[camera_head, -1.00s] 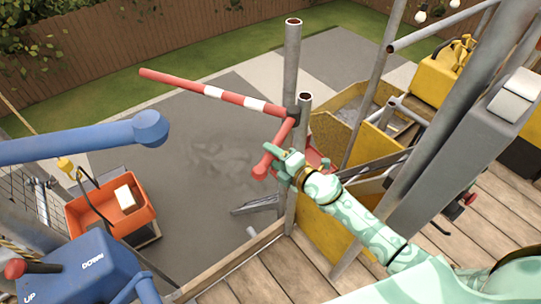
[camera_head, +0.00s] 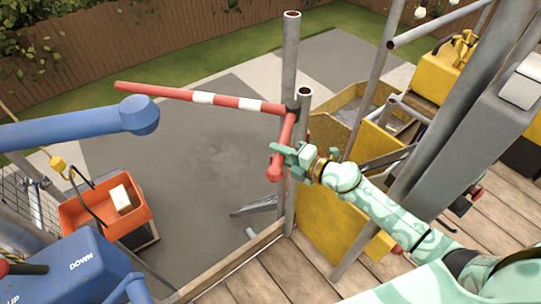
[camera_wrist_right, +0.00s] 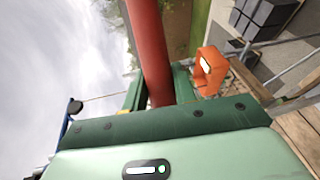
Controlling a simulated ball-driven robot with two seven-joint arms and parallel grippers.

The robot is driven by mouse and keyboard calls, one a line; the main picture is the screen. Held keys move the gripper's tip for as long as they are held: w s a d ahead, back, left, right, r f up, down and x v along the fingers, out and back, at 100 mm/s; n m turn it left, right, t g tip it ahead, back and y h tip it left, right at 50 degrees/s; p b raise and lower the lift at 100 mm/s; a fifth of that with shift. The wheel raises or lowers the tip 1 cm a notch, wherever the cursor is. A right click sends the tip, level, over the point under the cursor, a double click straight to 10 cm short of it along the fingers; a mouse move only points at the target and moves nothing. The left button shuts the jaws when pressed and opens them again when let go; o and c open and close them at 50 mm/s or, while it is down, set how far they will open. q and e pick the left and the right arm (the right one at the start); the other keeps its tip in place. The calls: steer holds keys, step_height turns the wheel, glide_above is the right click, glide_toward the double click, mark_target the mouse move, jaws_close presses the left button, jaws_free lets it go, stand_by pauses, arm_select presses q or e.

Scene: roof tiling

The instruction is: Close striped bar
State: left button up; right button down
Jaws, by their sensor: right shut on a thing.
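The red and white striped bar (camera_head: 200,98) extends to the left from a grey scaffold post, out over the paved ground. A short red arm (camera_head: 284,140) joins it at the post and points toward me, ending in a rounded tip. My right gripper (camera_head: 283,155) is shut on this red arm near its tip. In the right wrist view the red tube (camera_wrist_right: 151,50) runs between the green fingers of my right gripper (camera_wrist_right: 155,95). My left gripper is not in view.
Two upright posts (camera_head: 291,60) stand at the deck edge. A blue rail (camera_head: 75,127) and blue control box (camera_head: 80,265) are at left, beside an orange bin (camera_head: 100,206). A yellow panel (camera_head: 335,235) is below my right arm. Wooden decking (camera_head: 265,278) lies in front.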

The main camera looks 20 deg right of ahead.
steer(key=shift+s+d+f+n+g+y+b, duration=0.15)
steer(key=shift+d+f+g+y+b, duration=0.1)
steer(key=shift+d, duration=0.1)
steer(key=shift+s+d+f+n+g+y+b, duration=0.1)
steer(key=shift+d+n+g+y, duration=0.05)
steer(key=shift+d+g, duration=0.15)
steer(key=shift+s+d+r, duration=0.15)
steer(key=shift+s+r, duration=0.05)
steer(key=shift+r, duration=0.1)
steer(key=c, duration=1.1)
jaws_free()
steer(key=shift+r, duration=0.1)
